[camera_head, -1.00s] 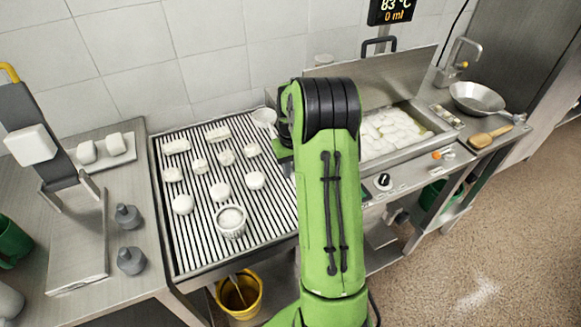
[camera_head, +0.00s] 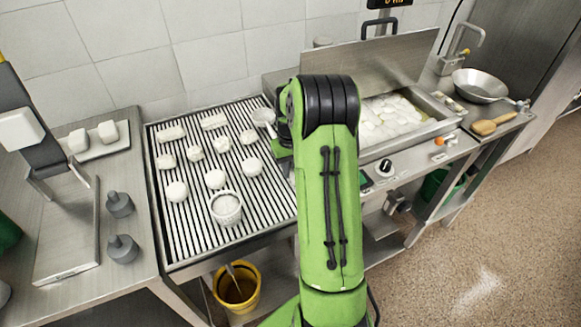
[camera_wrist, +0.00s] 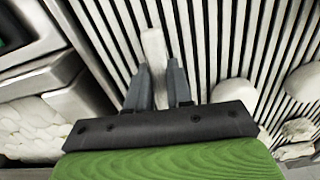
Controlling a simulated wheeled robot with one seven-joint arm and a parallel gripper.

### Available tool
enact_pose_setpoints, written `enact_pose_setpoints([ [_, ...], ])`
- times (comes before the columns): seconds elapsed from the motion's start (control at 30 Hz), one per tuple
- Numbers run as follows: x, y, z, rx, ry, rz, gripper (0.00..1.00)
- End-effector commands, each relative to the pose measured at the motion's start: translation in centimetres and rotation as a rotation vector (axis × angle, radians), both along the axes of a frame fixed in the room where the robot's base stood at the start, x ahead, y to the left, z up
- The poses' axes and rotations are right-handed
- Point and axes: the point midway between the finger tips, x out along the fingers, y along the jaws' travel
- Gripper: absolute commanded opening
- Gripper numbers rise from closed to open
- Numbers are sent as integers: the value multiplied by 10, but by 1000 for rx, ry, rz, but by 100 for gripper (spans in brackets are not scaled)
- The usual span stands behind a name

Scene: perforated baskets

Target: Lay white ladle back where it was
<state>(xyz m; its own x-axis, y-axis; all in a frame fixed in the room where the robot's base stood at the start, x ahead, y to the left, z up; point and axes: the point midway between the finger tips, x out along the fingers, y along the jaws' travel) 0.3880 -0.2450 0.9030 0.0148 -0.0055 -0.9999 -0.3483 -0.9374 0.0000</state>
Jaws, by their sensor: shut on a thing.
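The white ladle shows in the wrist view as a pale handle (camera_wrist: 154,50) between the two grey fingers of my gripper (camera_wrist: 158,82), which is shut on it. The handle is over the slatted rack, and I cannot tell whether it touches the slats. In the head view a white round bowl (camera_head: 263,117), seemingly the ladle's, shows at the rack's back right, just left of my arm. My gripper and the rest of the ladle are hidden there behind my green arm.
The slatted rack (camera_head: 237,182) holds several white lumps and a small white cup (camera_head: 226,208). Right of it is a basin (camera_head: 445,127) of white pieces with a raised lid (camera_head: 365,68). Two grey weights (camera_head: 122,248) stand left; a yellow bucket (camera_head: 250,297) is below.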

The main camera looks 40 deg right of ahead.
Motion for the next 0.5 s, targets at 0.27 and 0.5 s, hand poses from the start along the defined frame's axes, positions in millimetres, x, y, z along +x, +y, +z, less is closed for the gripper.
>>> enact_pose_setpoints([
  [0.27,0,0,-5,0,0,0,0],
  [0.5,0,0,-8,0,0,0,0],
])
